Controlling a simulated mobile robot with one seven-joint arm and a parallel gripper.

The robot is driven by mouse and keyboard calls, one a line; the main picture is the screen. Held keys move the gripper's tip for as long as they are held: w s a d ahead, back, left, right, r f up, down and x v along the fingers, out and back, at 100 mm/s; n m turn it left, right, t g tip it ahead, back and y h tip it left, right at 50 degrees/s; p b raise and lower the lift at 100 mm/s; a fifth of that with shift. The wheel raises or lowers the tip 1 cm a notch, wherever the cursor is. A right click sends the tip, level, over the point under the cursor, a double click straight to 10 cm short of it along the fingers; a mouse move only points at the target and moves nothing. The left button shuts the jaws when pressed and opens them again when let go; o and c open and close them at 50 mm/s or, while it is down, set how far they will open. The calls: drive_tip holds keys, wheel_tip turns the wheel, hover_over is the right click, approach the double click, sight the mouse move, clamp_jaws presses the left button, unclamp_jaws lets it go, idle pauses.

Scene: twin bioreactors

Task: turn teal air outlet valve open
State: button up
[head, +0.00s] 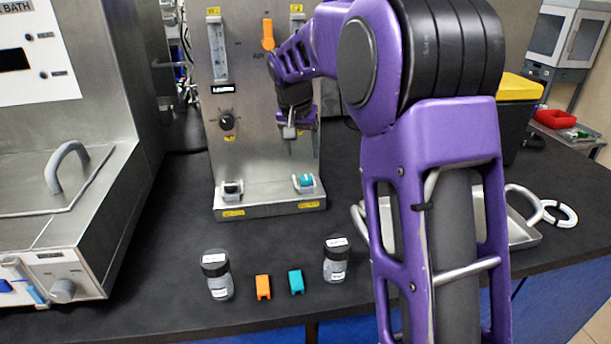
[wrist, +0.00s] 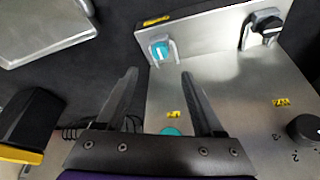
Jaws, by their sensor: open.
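My gripper (head: 291,132) is open and empty in front of the steel panel. In the wrist view its two fingers (wrist: 159,75) stand apart, with bare panel between them. A teal round part (wrist: 171,131) on the panel shows between the finger bases, partly covered by the gripper; its handle position cannot be told. It is hidden behind my gripper in the head view. Another teal knob (head: 305,181) sits in a metal bracket on the panel's base ledge, and also shows beyond the fingertips in the wrist view (wrist: 160,50). I cannot tell which is the air outlet valve.
An orange lever (head: 268,34) is higher on the panel, and a black dial (head: 227,121) is at left. A black knob (head: 232,190) is on the ledge. Two jars, an orange block (head: 263,287) and a teal block (head: 296,281) stand in front. A metal tray (head: 520,236) is at right.

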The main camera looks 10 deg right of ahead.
sight(306, 178)
drive_tip(key=b+x, duration=0.1)
drive_tip(key=x, duration=0.9)
drive_tip(key=shift+w+f, duration=0.25)
drive_tip(key=shift+f, duration=0.05)
clamp_jaws()
